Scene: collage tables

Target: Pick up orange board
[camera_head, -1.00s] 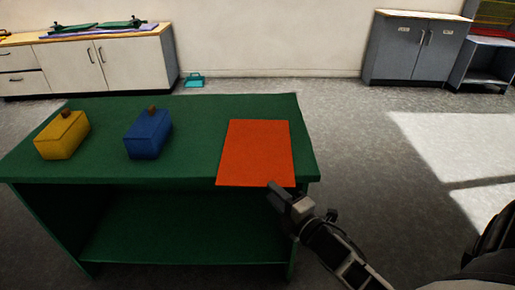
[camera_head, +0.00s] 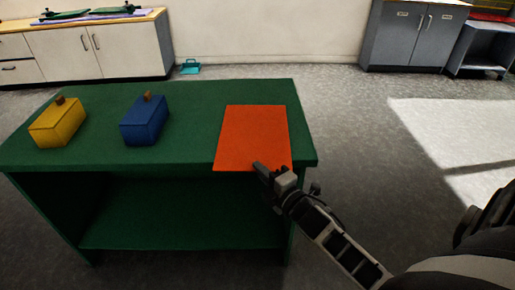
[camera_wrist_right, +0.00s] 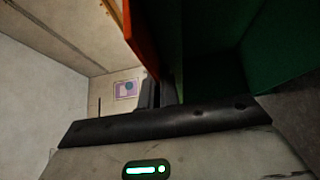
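The flat orange board (camera_head: 251,132) lies on the right part of the green table (camera_head: 190,115), its near edge slightly over the front edge. My right gripper (camera_head: 264,172) is at this near edge, right of its middle. One finger shows over the board's top; the other is hidden in the head view. In the right wrist view the board is a thin orange strip (camera_wrist_right: 140,38) running down to the dark fingers (camera_wrist_right: 158,92), which look close together. Whether they grip it is unclear. My left gripper is not in view.
A blue box (camera_head: 145,122) and a yellow box (camera_head: 58,124) with knobs stand left of the board. The table has a lower green shelf (camera_head: 180,218). White cabinets (camera_head: 95,50) and grey cabinets (camera_head: 412,35) line the back wall. The floor right of the table is clear.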

